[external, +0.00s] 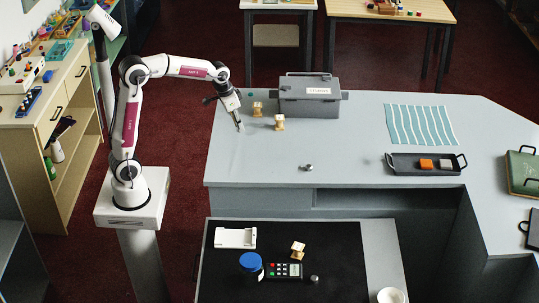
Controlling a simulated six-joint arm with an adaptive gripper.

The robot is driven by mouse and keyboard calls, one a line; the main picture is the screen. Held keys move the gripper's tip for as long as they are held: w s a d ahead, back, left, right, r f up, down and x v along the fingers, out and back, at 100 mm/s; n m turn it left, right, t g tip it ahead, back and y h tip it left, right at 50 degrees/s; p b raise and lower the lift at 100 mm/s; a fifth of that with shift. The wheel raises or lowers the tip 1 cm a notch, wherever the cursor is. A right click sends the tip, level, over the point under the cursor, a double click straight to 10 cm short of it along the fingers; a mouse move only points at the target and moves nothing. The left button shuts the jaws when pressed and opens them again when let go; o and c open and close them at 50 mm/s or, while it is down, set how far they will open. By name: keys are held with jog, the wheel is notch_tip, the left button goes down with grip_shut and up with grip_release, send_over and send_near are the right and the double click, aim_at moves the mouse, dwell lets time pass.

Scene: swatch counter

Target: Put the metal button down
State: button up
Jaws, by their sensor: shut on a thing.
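My gripper (240,126) points down over the left part of the grey counter (260,165). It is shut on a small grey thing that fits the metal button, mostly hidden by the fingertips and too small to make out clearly. I cannot tell whether it touches the counter top. A small round metallic piece (308,167) lies near the counter's front edge, apart from my gripper. Another small grey piece (314,279) is on the black surface in front.
Two small wooden pieces (257,108) (279,122) and a grey box (309,98) stand right of my gripper. A striped teal cloth (420,125) and a dark tray (398,168) with orange and pale blocks lie further right. The counter's middle is mostly clear.

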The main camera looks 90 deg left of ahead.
send_over(242, 150)
jog(key=shift+s+d+f, duration=0.1)
jog(key=shift+s+f, duration=0.15)
jog(key=shift+f, duration=1)
jog(key=shift+s+f, duration=0.2)
jog(key=shift+f, duration=1.05)
jog(key=shift+f, duration=2.3)
jog(key=shift+f, duration=0.1)
jog(key=o, duration=0.7)
jog(key=shift+v, duration=0.85)
jog(key=shift+d+v, duration=0.25)
jog(key=shift+v, duration=1.25)
jog(key=shift+d+v, duration=0.2)
jog(key=shift+v, duration=1.3)
